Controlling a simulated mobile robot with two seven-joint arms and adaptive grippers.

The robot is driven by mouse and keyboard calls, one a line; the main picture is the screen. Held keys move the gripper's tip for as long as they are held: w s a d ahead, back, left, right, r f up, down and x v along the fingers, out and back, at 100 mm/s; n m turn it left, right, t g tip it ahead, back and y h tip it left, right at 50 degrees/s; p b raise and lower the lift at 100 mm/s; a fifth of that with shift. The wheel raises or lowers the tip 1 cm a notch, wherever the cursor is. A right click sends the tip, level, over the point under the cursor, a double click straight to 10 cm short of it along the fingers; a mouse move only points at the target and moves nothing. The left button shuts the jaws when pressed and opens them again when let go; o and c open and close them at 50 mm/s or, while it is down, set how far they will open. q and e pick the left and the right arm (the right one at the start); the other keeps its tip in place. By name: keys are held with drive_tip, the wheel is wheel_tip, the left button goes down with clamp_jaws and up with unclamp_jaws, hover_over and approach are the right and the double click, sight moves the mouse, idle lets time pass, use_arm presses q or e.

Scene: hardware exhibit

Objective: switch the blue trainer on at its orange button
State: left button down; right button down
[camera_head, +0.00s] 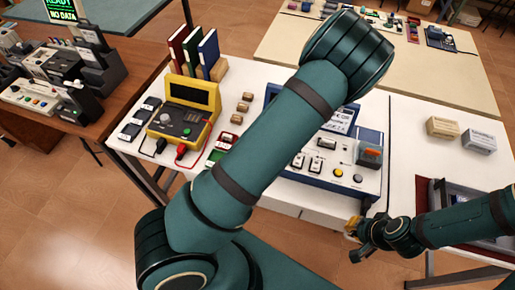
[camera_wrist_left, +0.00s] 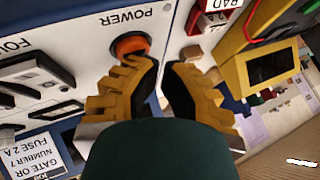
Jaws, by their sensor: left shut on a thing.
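The blue trainer (camera_head: 318,187), a white panel in a blue frame, stands on the white table, partly hidden behind my left arm in the head view. In the left wrist view, its round orange button (camera_wrist_left: 131,44) sits on the white panel beside the word POWER. My left gripper (camera_wrist_left: 161,64) is close to the panel, its left fingertip overlapping the button's lower right edge in the picture. Its fingers converge, but what they hold cannot be made out. The head view hides the button and left gripper. My right gripper (camera_head: 354,240) is open and empty in front of the trainer.
A yellow meter (camera_head: 187,108) with red and black leads stands left of the trainer, near dark boxes (camera_head: 139,118). An orange-topped block (camera_head: 370,155) is on the trainer's right. Books (camera_head: 195,52) stand behind; small boxes (camera_head: 460,132) and a grey tray (camera_head: 452,186) are at right.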

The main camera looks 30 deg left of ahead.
use_arm(q)
drive_tip(key=shift+f, duration=0.2)
idle(0.4)
drive_tip(key=shift+r, duration=0.1)
drive_tip(key=shift+r+p, duration=0.4)
drive_tip(key=shift+p, duration=0.05)
drive_tip(key=shift+r, duration=0.1)
wheel_tip(320, 180, up, 6)
drive_tip(key=p, duration=0.5)
idle(0.4)
